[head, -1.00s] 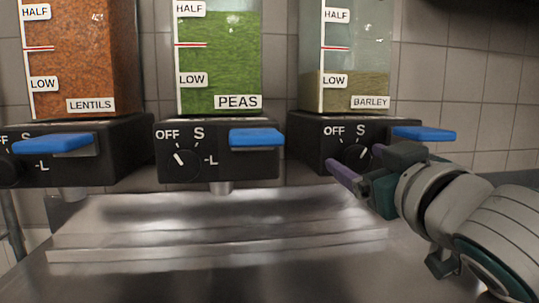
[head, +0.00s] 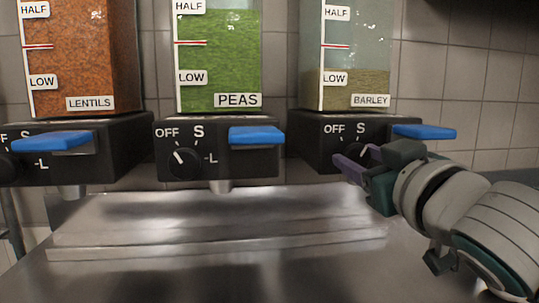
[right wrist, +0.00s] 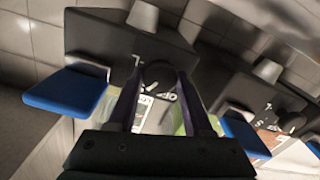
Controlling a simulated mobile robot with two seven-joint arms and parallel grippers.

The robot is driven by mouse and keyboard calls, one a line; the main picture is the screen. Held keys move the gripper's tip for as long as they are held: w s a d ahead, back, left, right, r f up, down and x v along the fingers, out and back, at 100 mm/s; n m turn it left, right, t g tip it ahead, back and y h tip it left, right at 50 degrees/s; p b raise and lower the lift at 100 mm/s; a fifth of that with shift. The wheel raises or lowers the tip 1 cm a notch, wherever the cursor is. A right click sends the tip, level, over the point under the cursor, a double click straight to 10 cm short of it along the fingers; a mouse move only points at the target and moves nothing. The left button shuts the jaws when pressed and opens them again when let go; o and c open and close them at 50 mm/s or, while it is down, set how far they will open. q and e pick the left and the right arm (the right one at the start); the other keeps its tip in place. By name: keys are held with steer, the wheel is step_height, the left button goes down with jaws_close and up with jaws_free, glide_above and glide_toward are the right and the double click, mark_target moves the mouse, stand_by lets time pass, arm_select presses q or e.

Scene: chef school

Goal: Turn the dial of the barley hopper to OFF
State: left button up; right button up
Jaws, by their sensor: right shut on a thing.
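The barley hopper (head: 310,138) is the black base at right in the head view, under a clear bin with a BARLEY label and a blue lever (head: 424,131). Its dial (head: 352,153) is below the OFF and S marks and partly hidden by my fingers, so I cannot read its setting. My right gripper (head: 357,160) comes in from the right with its purple fingers around the dial. In the right wrist view the fingertips (right wrist: 161,78) are shut on the sides of the dark round dial (right wrist: 157,73). My left gripper is not in view.
The peas hopper (head: 217,160) stands left of the barley one, with its own dial (head: 184,162) and blue lever. The lentils hopper (head: 105,150) is further left. A metal surface (head: 200,270) lies below, clear of objects. A tiled wall is behind.

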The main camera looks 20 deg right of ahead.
steer(key=shift+n, duration=0.3)
jaws_close()
steer(key=shift+n+p, duration=0.75)
steer(key=shift+n, duration=0.15)
steer(key=n+p, duration=0.1)
steer(key=n, duration=0.2)
steer(key=shift+n, duration=0.4)
steer(key=n+p, duration=0.2)
steer(key=n, duration=0.3)
steer(key=shift+n, duration=0.3)
steer(key=shift+f, duration=0.1)
steer(key=o, duration=1.3)
jaws_free()
